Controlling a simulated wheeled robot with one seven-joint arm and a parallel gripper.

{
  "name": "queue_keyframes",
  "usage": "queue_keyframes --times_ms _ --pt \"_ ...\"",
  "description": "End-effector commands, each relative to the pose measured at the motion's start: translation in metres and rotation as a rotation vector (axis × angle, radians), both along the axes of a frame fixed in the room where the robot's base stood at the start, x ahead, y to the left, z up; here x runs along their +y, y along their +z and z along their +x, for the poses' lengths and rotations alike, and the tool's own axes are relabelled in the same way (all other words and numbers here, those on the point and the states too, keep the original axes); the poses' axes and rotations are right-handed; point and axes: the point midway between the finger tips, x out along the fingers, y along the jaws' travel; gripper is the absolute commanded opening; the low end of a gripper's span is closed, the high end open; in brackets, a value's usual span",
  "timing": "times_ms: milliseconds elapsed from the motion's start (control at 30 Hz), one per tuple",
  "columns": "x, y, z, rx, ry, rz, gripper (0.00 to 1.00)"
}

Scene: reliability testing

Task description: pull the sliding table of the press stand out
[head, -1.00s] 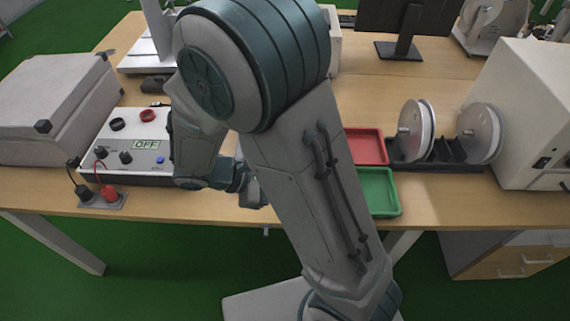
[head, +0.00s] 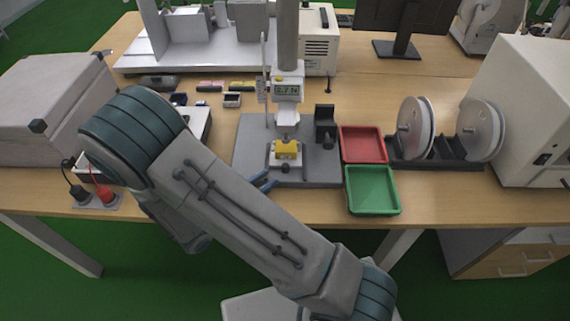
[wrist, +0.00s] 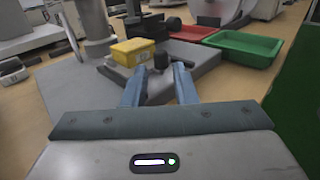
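The press stand (head: 330,165) has a grey base, a column and a display head above a pale sliding table (head: 274,162). A yellow block (head: 286,149) sits on that table; it also shows in the wrist view (wrist: 133,51). My gripper (head: 267,181) is low at the front left of the stand's base. In the wrist view, my gripper (wrist: 160,68) is open, its two blue-grey fingers apart. A dark knob (wrist: 160,60) in front of the yellow block appears between the fingertips. I cannot tell whether either finger touches it.
A red tray (head: 362,144) and a green tray (head: 373,190) lie right of the stand. A rack with metal reels (head: 416,128) is further right. A control box (head: 198,122) is partly hidden behind my arm on the left. The wooden table's front edge is close to my gripper.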

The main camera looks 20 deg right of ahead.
Motion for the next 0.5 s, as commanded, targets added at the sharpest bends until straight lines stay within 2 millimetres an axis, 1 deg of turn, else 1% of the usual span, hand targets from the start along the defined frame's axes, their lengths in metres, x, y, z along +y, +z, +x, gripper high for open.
queue_keyframes --times_ms 33,200,333,500 --pt "-0.011 0.001 0.005 0.000 -0.005 -0.001 0.25" --pt "-0.041 0.001 0.020 0.000 -0.005 -0.001 0.25" --pt "-0.056 0.000 0.028 0.000 -0.003 0.001 0.25" --pt "-0.067 0.000 0.034 0.000 -0.002 0.001 0.25"
